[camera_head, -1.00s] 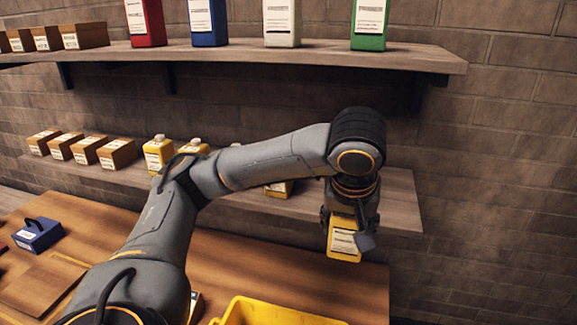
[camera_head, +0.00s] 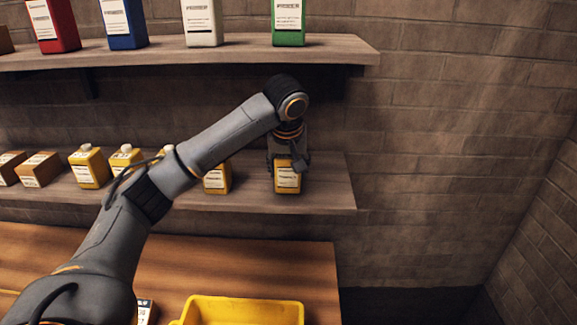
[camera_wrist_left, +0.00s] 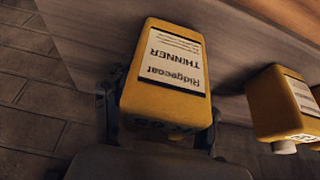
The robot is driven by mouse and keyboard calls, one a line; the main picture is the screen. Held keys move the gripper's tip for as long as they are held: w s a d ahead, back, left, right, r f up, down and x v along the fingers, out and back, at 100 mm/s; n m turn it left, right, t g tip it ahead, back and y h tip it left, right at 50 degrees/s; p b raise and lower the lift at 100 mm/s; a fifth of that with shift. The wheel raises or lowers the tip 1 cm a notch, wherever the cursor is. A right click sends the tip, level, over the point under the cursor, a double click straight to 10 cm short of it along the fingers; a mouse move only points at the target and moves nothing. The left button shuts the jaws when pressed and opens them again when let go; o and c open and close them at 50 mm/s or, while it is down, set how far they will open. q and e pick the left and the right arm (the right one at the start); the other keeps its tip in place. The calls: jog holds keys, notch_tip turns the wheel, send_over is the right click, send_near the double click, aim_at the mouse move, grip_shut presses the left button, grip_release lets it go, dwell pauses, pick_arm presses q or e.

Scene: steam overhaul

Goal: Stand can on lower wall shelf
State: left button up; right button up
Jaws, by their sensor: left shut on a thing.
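My left gripper (camera_head: 288,160) is shut on a yellow can (camera_head: 288,181) with a white label. In the left wrist view the can (camera_wrist_left: 165,85) fills the middle, its label reads "Ridgecoat THINNER", and gripper fingers show at both its sides. The can is upright at the right end of the lower wall shelf (camera_head: 328,188), its base at or just above the board; I cannot tell whether it touches. Other yellow cans (camera_head: 88,168) stand to its left; the nearest (camera_head: 217,181) is a gap away, partly behind my arm. My right gripper is not in view.
The upper shelf (camera_head: 330,52) above holds red, blue, white and green containers (camera_head: 288,20). Brown boxes (camera_head: 38,169) stand at the lower shelf's left. A yellow bin (camera_head: 243,310) sits on the workbench (camera_head: 250,265) below. A little shelf is free right of the held can.

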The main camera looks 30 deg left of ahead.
pick_arm(q)
jog(key=shift+w+a+f+p, duration=0.45)
jog(key=shift+w+p, duration=0.15)
jog(key=shift+w, duration=0.1)
jog(key=shift+f, duration=0.25)
jog(key=shift+s+d, duration=0.1)
jog(key=shift+f, duration=0.15)
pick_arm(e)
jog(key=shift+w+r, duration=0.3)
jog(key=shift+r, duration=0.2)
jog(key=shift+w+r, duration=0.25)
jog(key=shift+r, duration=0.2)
pick_arm(q)
jog(key=o, duration=1.4)
jog(key=shift+o, duration=0.2)
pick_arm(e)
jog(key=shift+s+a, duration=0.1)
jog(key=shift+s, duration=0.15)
